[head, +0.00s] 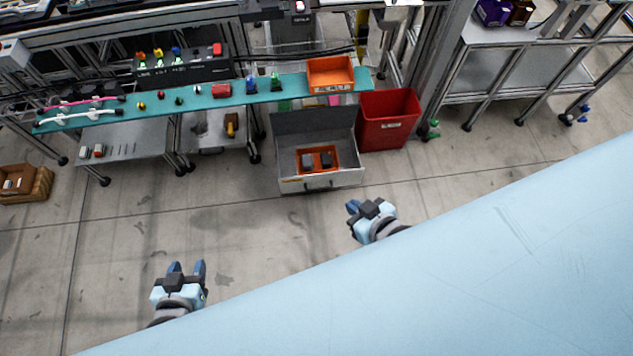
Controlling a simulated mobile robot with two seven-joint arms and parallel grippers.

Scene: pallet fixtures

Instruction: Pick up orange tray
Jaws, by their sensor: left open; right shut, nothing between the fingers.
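An orange tray (331,86) with a label on its front sits at the right end of the teal bench top. A second orange tray (317,172) with dark items in it lies inside a grey open bin below the bench. My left gripper (187,267) is open and empty over the floor at the lower left, far from both trays. My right gripper (352,207) is shut and empty, in front of and to the right of the grey bin. Neither gripper touches a tray.
The grey bin (285,186) and a red bin (385,143) stand in front of the bench (185,105). Several small parts and a black box (180,75) are on or behind it. A brown crate (42,182) is at the far left. The floor (240,245) between my grippers is clear.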

